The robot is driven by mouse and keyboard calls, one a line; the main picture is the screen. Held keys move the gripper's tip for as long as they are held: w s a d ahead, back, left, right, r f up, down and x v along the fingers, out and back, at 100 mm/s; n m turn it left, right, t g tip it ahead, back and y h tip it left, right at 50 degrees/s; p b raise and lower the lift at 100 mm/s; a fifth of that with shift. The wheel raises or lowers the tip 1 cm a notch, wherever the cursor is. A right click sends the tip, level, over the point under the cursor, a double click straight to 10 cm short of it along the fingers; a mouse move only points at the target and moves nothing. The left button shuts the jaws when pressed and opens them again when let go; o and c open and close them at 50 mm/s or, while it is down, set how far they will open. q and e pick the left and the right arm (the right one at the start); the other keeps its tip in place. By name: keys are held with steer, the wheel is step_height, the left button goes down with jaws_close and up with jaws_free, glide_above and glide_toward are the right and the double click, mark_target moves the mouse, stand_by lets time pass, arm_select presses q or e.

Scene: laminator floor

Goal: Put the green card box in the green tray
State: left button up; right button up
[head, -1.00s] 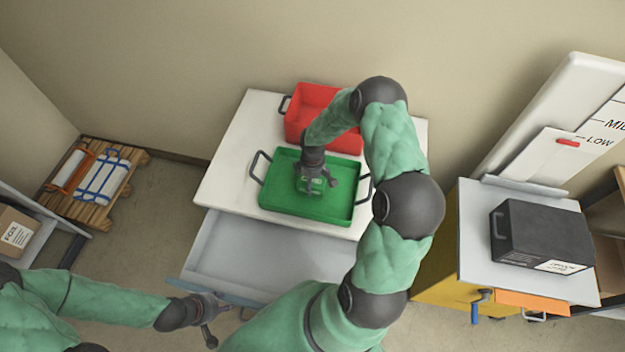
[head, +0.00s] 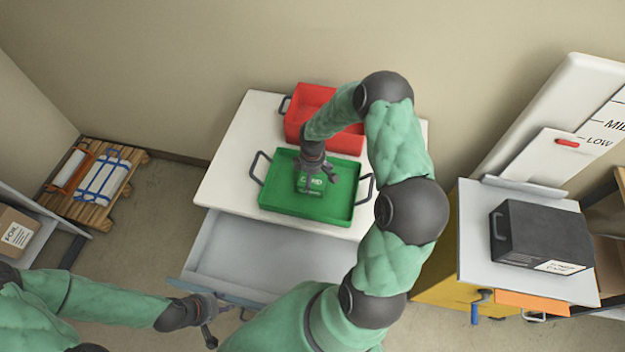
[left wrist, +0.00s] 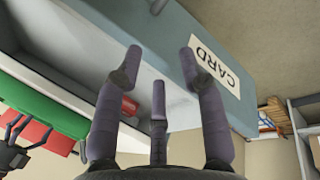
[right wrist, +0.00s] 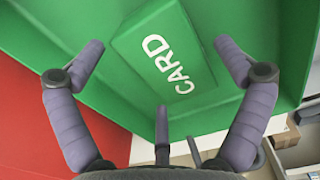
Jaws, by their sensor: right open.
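The green card box (head: 312,184) lies inside the green tray (head: 280,200), on its floor, in the head view. In the right wrist view the box (right wrist: 160,60) shows its CARD lettering, with the tray (right wrist: 285,30) around it. My right gripper (head: 318,176) is just above the box, its fingers spread open and apart from it, and it partly hides the box in the head view. My left gripper (head: 212,322) is open and empty in front of the open drawer, whose CARD label shows in the left wrist view (left wrist: 215,65).
A red tray (head: 310,97) stands behind the green tray on the white cabinet top (head: 235,165). The open drawer (head: 255,255) below looks empty in the head view. A dark box (head: 540,235) sits on the yellow cabinet at the right.

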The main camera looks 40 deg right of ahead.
step_height(320, 180, up, 9)
stand_by(0.3)
stand_by(0.5)
